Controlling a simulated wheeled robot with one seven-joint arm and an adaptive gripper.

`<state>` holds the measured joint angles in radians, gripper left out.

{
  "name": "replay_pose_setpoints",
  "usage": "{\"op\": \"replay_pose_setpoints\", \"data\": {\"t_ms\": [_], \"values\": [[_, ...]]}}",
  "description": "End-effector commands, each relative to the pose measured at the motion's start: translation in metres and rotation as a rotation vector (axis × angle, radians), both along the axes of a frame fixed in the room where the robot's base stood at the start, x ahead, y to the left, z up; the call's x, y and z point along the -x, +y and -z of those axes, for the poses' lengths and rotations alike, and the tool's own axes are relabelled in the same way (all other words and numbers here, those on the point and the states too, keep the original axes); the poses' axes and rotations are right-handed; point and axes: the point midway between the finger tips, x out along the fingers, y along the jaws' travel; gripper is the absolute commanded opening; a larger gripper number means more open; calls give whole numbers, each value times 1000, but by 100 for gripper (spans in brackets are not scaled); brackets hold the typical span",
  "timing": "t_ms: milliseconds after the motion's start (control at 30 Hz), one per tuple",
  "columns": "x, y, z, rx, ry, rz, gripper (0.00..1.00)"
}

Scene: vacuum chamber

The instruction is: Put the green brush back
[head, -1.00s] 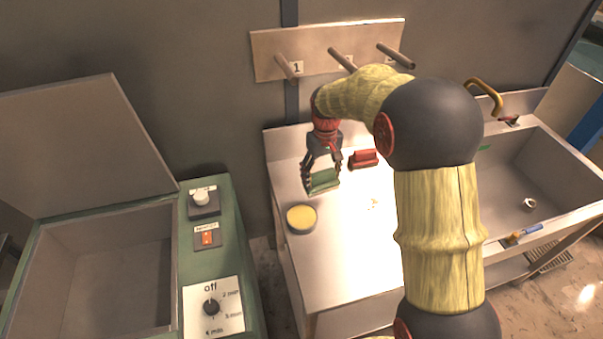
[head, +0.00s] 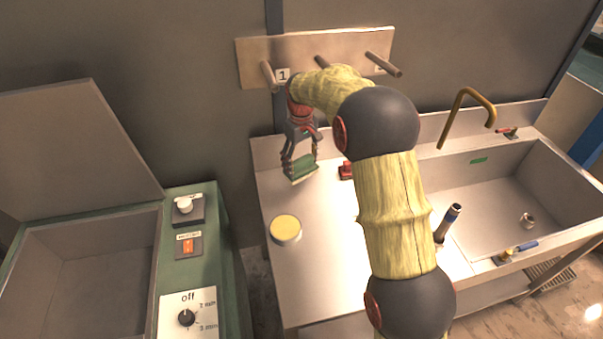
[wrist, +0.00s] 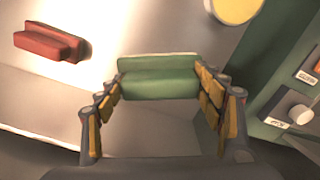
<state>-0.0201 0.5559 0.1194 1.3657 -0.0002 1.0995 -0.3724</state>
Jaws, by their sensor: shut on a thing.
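The green brush (head: 303,169) is a small green block with a lighter edge. My gripper (head: 300,160) is shut on it, fingers pointing down, over the back left part of the steel counter (head: 325,245). In the wrist view the green brush (wrist: 158,84) lies crosswise between the fingertips of my gripper (wrist: 162,95). A similar red brush (head: 346,171) rests on the counter to the right, partly hidden by my arm. It also shows in the wrist view (wrist: 48,44). I cannot tell exactly how high the green brush is above the counter.
A round yellow-topped tin (head: 286,229) stands on the counter's left side. A board (head: 340,48) with wooden pegs is on the wall behind. A sink (head: 490,185) with a brass faucet (head: 466,105) is right. An open green-sided machine (head: 90,260) stands left, separated by a gap.

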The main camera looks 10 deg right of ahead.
Motion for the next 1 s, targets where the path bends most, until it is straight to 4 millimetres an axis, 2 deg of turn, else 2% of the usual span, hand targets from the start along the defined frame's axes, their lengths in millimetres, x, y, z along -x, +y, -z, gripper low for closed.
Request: {"op": "replay_pose_setpoints", "data": {"t_ms": [200,333,567,800,1000], "values": [[-32,-9,40,0,2,0,44],[-44,-12,51,0,0,0,44],[-51,-14,61,0,1,0,44],[-52,-14,92,0,2,0,44],[-52,-14,91,0,0,0,44]]}}
